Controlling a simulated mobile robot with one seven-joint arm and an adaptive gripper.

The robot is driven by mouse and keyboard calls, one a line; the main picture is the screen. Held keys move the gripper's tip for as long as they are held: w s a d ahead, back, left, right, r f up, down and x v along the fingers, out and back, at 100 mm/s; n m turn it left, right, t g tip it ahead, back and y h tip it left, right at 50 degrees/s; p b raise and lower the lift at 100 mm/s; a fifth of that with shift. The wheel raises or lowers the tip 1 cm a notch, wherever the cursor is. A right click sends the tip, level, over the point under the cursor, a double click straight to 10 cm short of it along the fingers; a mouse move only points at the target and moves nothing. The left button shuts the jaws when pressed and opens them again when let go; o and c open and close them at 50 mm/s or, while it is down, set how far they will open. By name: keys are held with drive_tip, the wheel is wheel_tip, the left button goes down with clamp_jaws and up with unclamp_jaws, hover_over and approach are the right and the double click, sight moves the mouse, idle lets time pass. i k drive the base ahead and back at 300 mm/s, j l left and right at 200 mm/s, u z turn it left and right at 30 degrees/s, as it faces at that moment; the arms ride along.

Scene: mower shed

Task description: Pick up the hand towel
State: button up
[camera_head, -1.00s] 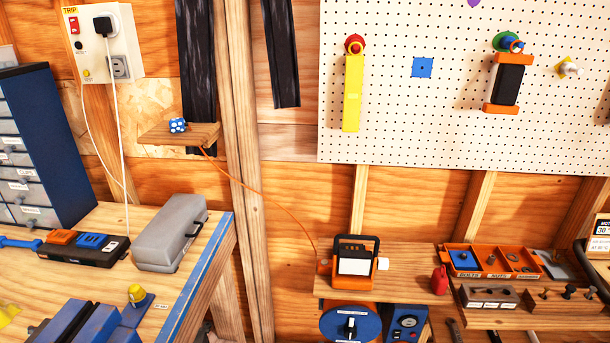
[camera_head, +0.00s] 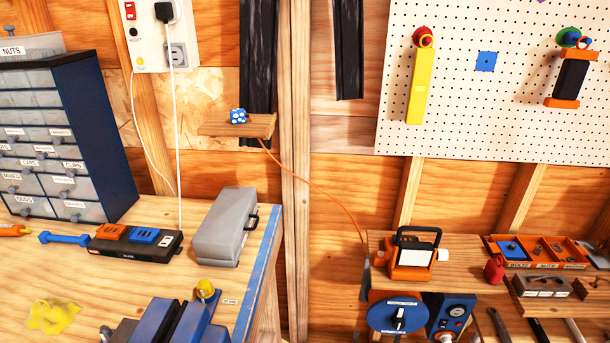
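I see nothing that I can name for certain as the hand towel. A crumpled yellow piece (camera_head: 52,316), perhaps cloth, lies flat on the wooden workbench (camera_head: 150,270) at the lower left. A small blue item with white spots (camera_head: 238,116) sits on a little wooden wall shelf (camera_head: 212,128); I cannot tell what it is. My gripper is not in view.
A drawer cabinet (camera_head: 112,135), a power strip (camera_head: 135,240), a grey case (camera_head: 225,225) and a blue vise (camera_head: 175,325) stand on the workbench. An orange lamp (camera_head: 412,255) and parts trays (camera_head: 545,250) occupy the right-hand shelf. An orange cord hangs between.

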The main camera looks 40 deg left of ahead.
sight(51, 315)
drive_tip(key=k+j, duration=0.2)
drive_tip(key=j, duration=0.2)
drive_tip(key=k+j, duration=0.15)
drive_tip(key=j, duration=0.2)
drive_tip(key=k+j, duration=0.2)
drive_tip(key=j, duration=0.2)
drive_tip(key=k+j, duration=0.15)
drive_tip(key=j, duration=0.2)
drive_tip(key=k+j, duration=0.2)
drive_tip(key=j, duration=0.2)
drive_tip(key=k+j, duration=0.15)
drive_tip(key=j, duration=0.2)
drive_tip(key=k+j, duration=0.2)
drive_tip(key=j, duration=0.2)
drive_tip(key=k+j+u, duration=0.1)
drive_tip(key=k, duration=0.2)
drive_tip(key=l+u, duration=0.1)
drive_tip(key=j+z, duration=0.2)
drive_tip(key=j, duration=0.45)
